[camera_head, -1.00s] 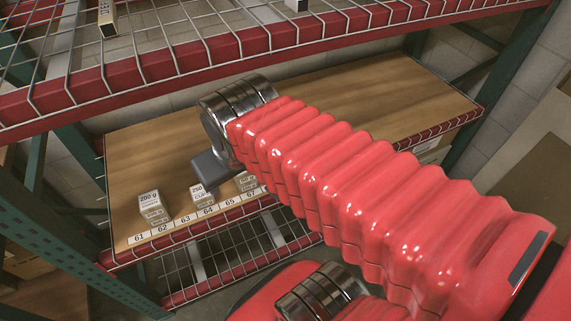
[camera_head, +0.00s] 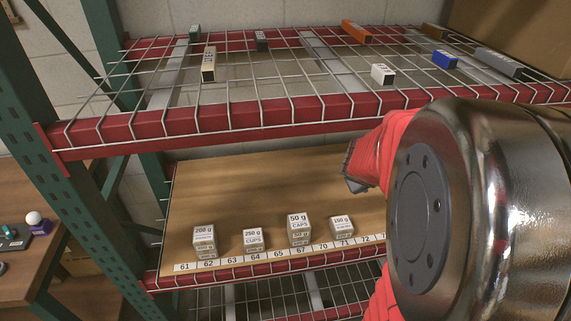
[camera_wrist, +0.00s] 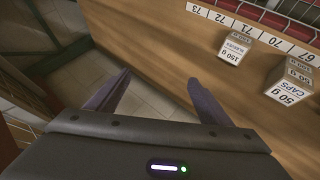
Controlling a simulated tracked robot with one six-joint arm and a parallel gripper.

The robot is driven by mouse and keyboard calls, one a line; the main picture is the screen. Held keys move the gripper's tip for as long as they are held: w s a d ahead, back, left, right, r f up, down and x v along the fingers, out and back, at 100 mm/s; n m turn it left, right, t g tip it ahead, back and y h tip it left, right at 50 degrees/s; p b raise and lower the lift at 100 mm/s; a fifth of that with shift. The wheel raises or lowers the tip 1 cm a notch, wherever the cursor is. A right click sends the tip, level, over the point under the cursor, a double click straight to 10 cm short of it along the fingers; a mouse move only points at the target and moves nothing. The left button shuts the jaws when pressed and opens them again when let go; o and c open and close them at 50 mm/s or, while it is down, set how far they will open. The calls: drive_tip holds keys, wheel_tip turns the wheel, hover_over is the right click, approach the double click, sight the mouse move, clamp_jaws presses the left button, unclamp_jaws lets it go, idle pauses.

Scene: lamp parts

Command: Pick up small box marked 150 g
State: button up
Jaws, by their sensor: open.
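The small box marked 150 g (camera_head: 342,227) stands on the wooden shelf, at the right end of a row of small boxes, near the number strip at 70 and 71. In the wrist view this box (camera_wrist: 235,46) is upside down, right of and beyond my fingers. My gripper (camera_wrist: 159,78) is open and empty, with bare floor showing between its fingers. In the head view a dark grey part of it (camera_head: 355,172) shows above the shelf, up and slightly right of the box; my arm hides the rest.
Boxes marked 50 g (camera_head: 299,230), 250 g (camera_head: 253,240) and 200 g (camera_head: 204,241) stand to the left. The wire shelf (camera_head: 285,108) with a red front beam runs above. The wooden shelf (camera_head: 260,185) is clear behind the boxes.

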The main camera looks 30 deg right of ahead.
drive_tip(key=w+d+f+t, duration=0.1)
drive_tip(key=w+d+f, duration=0.1)
drive_tip(key=w+f, duration=0.1)
drive_tip(key=y, duration=0.7)
approach(342, 223)
drive_tip(key=shift+s+a+r+m+g, duration=0.1)
drive_tip(key=shift+s+r+m+g, duration=0.1)
drive_tip(key=shift+r, duration=0.65)
drive_tip(key=shift+s+r+m+g, duration=0.2)
drive_tip(key=shift+r, duration=0.65)
drive_tip(key=shift+w+f, duration=0.1)
drive_tip(key=shift+x, duration=4.15)
drive_tip(key=shift+f, duration=0.15)
drive_tip(key=shift+x, duration=2.5)
